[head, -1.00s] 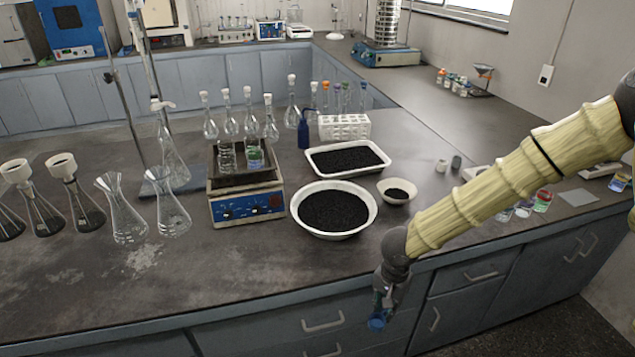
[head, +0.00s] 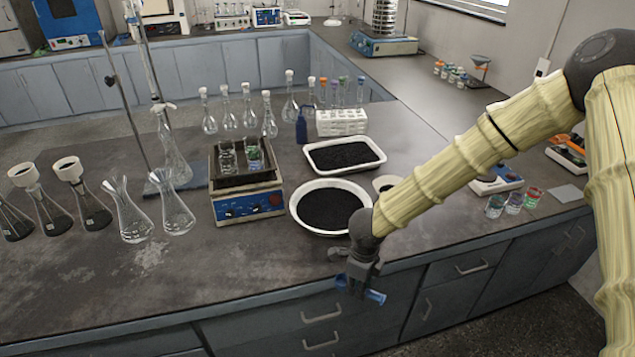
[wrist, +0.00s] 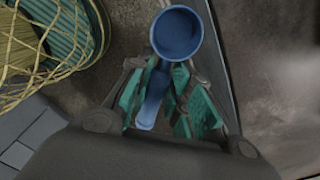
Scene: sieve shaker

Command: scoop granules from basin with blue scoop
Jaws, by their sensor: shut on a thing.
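A blue scoop (wrist: 177,34) is held in my gripper (wrist: 165,95); the wrist view shows its round cup ahead of the fingertips and its handle between the green finger pads. The cup looks empty in the wrist view. The round white basin (head: 300,221) of dark granules (head: 330,209) stands on the bench just behind my gripper. My arm hides part of its right rim.
A white tray (head: 379,153) of dark granules stands behind the basin, and a small white bowl (head: 381,181) is partly hidden by my arm. A blue hotplate (head: 249,205) with beakers stands left of the basin. Glass flasks (head: 133,222) stand farther left. The front-left bench is clear.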

